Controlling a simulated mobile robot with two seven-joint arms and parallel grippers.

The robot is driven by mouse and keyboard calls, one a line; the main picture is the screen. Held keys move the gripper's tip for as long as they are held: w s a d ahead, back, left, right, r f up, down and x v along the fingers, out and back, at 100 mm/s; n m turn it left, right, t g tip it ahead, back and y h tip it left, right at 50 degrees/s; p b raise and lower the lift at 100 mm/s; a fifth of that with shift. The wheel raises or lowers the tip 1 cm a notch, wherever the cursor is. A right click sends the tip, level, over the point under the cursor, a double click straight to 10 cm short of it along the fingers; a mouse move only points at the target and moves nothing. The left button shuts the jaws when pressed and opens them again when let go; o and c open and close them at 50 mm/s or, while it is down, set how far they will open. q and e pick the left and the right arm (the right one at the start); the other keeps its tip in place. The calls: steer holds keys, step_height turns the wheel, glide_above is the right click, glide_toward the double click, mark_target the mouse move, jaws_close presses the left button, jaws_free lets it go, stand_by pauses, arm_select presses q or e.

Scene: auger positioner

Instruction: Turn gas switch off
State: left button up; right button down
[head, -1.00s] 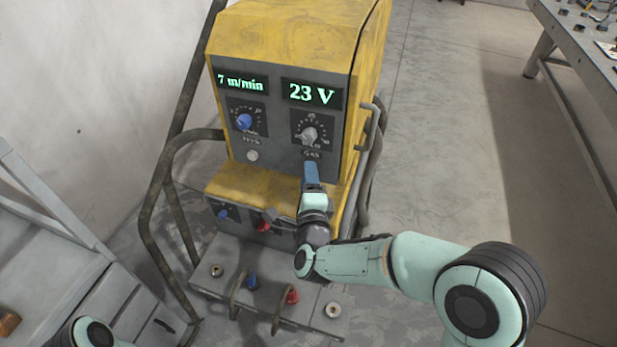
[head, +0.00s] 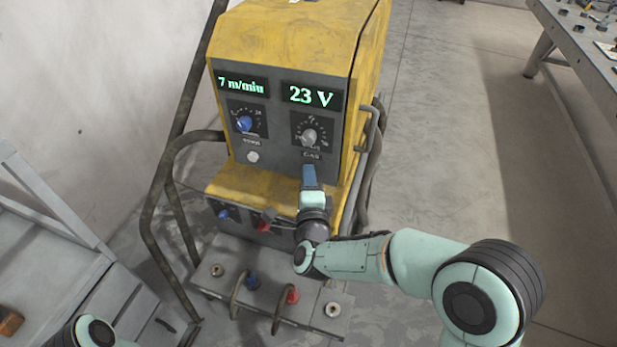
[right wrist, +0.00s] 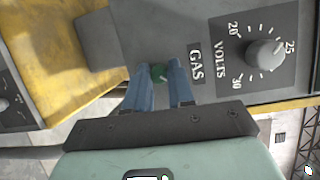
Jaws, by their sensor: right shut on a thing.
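The yellow and grey welding machine (head: 300,45) stands in front of me. My right gripper (head: 308,169), with blue fingers, reaches the panel just below the GAS label in the head view. In the right wrist view its fingers (right wrist: 161,76) are on both sides of the switch and shut on it. In the head view the gripper hides the switch. My left gripper is out of view.
A volts knob (head: 309,136) and a blue speed knob (head: 244,123) are on the panel. The displays read 7 m/min and 23 V. Metal tube rails (head: 147,215) flank the machine at left. A grey table (head: 575,45) stands at upper right, with open floor between.

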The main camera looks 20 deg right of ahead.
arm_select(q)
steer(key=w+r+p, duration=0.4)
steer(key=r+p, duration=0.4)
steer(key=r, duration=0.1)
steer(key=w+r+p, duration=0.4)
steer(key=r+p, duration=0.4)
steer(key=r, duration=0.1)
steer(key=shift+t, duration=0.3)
arm_select(e)
steer(key=shift+w+a+r+n+g+h, duration=0.1)
steer(key=shift+n+g+h, duration=0.75)
steer(key=shift+n, duration=1.25)
steer(key=shift+s+a+f+n+g+h, duration=0.1)
steer(key=shift+n+g+h, duration=0.45)
steer(key=shift+n+g, duration=1.05)
steer(key=shift+w+r+n+g+h, duration=0.1)
steer(key=shift+n+g+h, duration=0.5)
steer(key=shift+n, duration=2)
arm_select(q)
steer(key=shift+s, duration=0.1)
arm_select(e)
steer(key=c, duration=1)
jaws_free()
